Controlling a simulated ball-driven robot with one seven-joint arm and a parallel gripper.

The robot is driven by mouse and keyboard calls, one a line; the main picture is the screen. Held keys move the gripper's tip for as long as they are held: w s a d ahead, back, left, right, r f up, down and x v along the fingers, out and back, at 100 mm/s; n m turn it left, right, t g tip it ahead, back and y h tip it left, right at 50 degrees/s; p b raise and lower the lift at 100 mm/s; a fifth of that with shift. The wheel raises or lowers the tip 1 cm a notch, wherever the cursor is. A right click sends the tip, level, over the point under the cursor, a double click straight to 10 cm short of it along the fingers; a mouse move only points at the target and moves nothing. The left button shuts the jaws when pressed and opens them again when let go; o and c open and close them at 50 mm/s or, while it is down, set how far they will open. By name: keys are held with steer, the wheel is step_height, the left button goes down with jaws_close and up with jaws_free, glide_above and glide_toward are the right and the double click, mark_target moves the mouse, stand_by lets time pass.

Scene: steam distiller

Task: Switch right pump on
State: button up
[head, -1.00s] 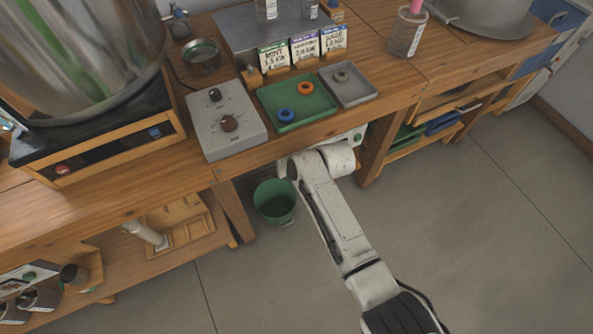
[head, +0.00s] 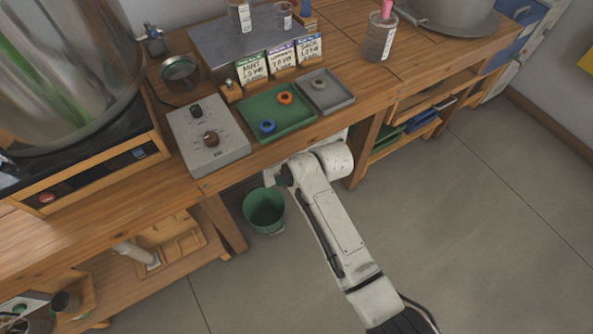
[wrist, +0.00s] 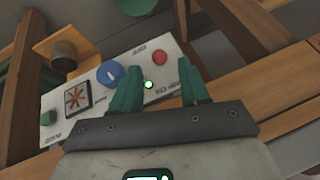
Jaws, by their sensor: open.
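In the wrist view, a white pump panel (wrist: 140,62) lies under the bench, tilted across the picture. The panel's lettering is too small to read surely. In the head view, the bench edge and arm mostly hide my gripper.
A green bucket (head: 264,211) stands on the floor left of my arm. The wooden bench (head: 215,183) overhangs the work area. On top are a grey control box (head: 208,142) and a green tray (head: 276,112) with rings. The floor at right is clear.

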steer(key=v, duration=0.5)
steer(key=shift+r+p, duration=0.15)
steer(key=shift+p, duration=0.2)
steer(key=s+d+r+m+g+h+p, duration=0.1)
steer(key=s+d+r+m+h, duration=0.1)
steer(key=s+d, duration=1.2)
steer(key=s+d+r+m+g+h+p, duration=0.1)
steer(key=s+d+m+h+p, duration=0.1)
steer(key=s+d, duration=1.3)
steer(key=s+m+h, duration=0.1)
steer(key=s, duration=0.2)
steer(key=shift+r+m, duration=0.3)
steer(key=shift+r, duration=0.1)
steer(key=shift+s, duration=0.15)
